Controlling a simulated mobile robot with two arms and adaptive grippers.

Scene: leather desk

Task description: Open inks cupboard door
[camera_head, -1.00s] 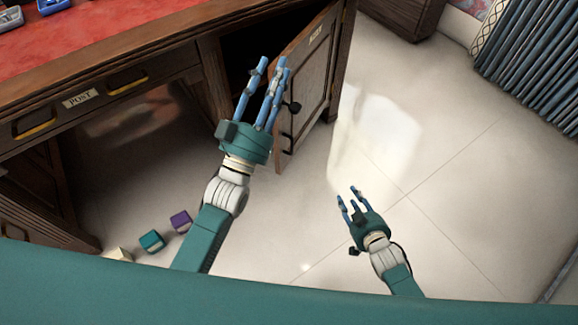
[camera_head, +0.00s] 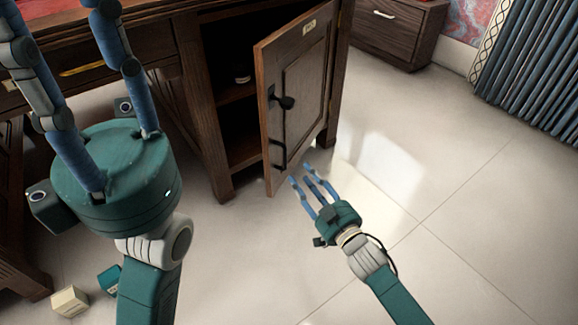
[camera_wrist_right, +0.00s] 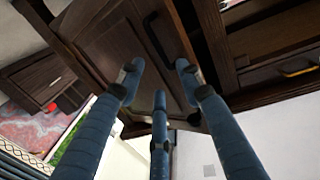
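The cupboard door (camera_head: 305,95), dark wood with a small label near its top, stands partly open, hinged on its right side.
The dark cupboard interior (camera_head: 235,110) shows a shelf with a small pale item (camera_head: 242,76). A drawer unit (camera_head: 392,30) and a blue curtain (camera_head: 530,75) stand at the back right. Small blocks lie on the floor, one cream (camera_head: 70,301). The floor at right is clear.

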